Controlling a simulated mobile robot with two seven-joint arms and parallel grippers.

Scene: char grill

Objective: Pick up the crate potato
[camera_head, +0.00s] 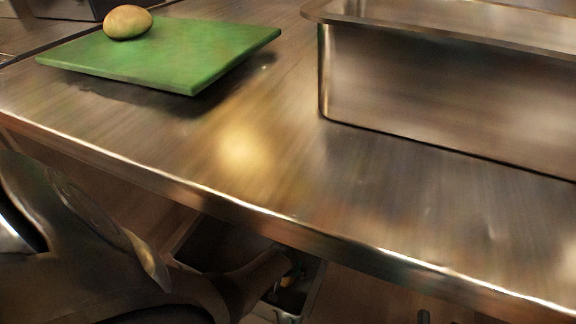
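A round, yellowish-brown potato (128,22) lies on the far left part of a green cutting board (205,65), on a steel counter. No crate is seen around it. A dark arm of mine (60,240) shows at the lower left, in front of the counter's edge and below its top. No gripper fingers can be made out, so neither gripper is clearly in view.
A large steel pan (450,95) with a wide rim stands at the right on the counter (240,150). The counter's front edge slants down from left to right. The counter between board and pan is clear.

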